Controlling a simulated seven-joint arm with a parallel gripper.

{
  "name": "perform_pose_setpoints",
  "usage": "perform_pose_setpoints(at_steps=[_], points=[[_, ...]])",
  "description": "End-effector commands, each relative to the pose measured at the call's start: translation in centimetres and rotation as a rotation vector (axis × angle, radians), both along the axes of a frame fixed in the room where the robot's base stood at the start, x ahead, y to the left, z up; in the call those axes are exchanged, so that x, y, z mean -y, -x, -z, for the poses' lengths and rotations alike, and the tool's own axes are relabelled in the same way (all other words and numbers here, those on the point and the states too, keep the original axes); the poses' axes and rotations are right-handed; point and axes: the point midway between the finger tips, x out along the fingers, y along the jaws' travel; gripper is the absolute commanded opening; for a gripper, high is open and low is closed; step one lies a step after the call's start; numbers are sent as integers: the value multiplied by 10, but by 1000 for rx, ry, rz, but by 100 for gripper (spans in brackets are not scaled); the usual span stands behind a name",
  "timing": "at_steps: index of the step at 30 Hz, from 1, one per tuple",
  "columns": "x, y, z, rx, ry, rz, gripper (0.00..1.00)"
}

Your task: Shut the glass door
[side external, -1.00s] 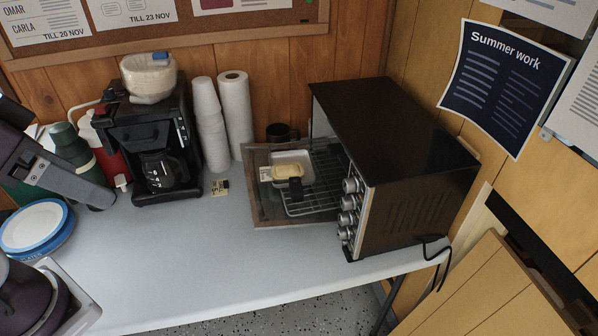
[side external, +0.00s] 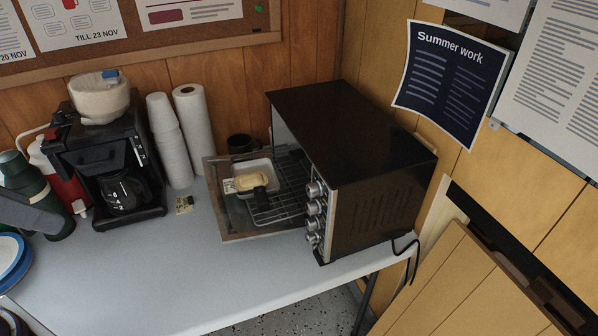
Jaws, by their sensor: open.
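The glass door (side external: 232,217) belongs to the black toaster oven (side external: 352,150) on the table. It is folded down and open, reaching left from the oven front. A wire rack (side external: 278,208) sits at the opening, partly over the door. A white tray (side external: 262,164) with a pale yellow block (side external: 250,181) shows above the door and rack; what it rests on is hard to tell. The grey end of my gripper (side external: 28,213) shows at the left edge, cut off by the frame, open, in front of a green flask and well apart from the door.
A coffee maker (side external: 105,160), stacked cups (side external: 170,140), a paper roll (side external: 195,125) and a dark mug (side external: 240,143) stand along the back wall. Blue-rimmed plates (side external: 12,262) are at the left. The table (side external: 150,265) is clear in front of the door.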

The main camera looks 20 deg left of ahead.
Motion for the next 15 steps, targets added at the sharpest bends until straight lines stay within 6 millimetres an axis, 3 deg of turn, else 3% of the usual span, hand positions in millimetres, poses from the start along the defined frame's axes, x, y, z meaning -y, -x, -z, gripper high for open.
perform_pose_setpoints(at_steps=[1,5,8,12,15], points=[[0,0,0,0,0,0,47],[3,-3,2,-28,23,-14,21],[19,-20,10,-170,159,-92,2],[46,-77,30,-452,511,-336,0],[46,-132,51,-610,780,-561,0]])
